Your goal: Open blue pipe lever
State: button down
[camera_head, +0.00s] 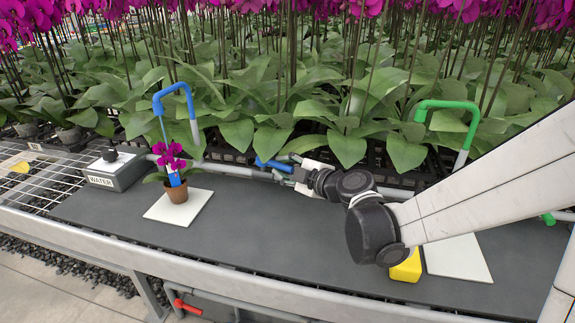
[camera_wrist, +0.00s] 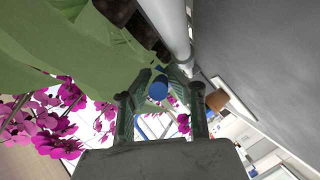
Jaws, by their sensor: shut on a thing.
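The blue pipe lever (camera_head: 268,163) sits on the grey pipe along the back of the dark bench, right of the potted orchid. My gripper (camera_head: 288,168) reaches it from the right and is shut on it. In the wrist view the blue lever end (camera_wrist: 158,88) shows between the two fingers of my gripper (camera_wrist: 162,100). My fingers partly hide the lever in the head view. The blue pipe (camera_head: 172,89) arches up at the left, behind the small potted orchid (camera_head: 177,193).
The orchid stands on a white square (camera_head: 155,209). A grey WATER box (camera_head: 115,168) is at the left. A green pipe (camera_head: 447,104), another white square (camera_head: 462,262) and a yellow object (camera_head: 407,267) are at the right. Leaves crowd behind the pipe. The bench middle is clear.

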jog(key=shift+d, duration=0.1)
jog(key=c, duration=1.7)
grip_release()
jog(key=shift+o, duration=0.2)
jog(key=v, duration=1.2)
jog(key=shift+w, duration=0.1)
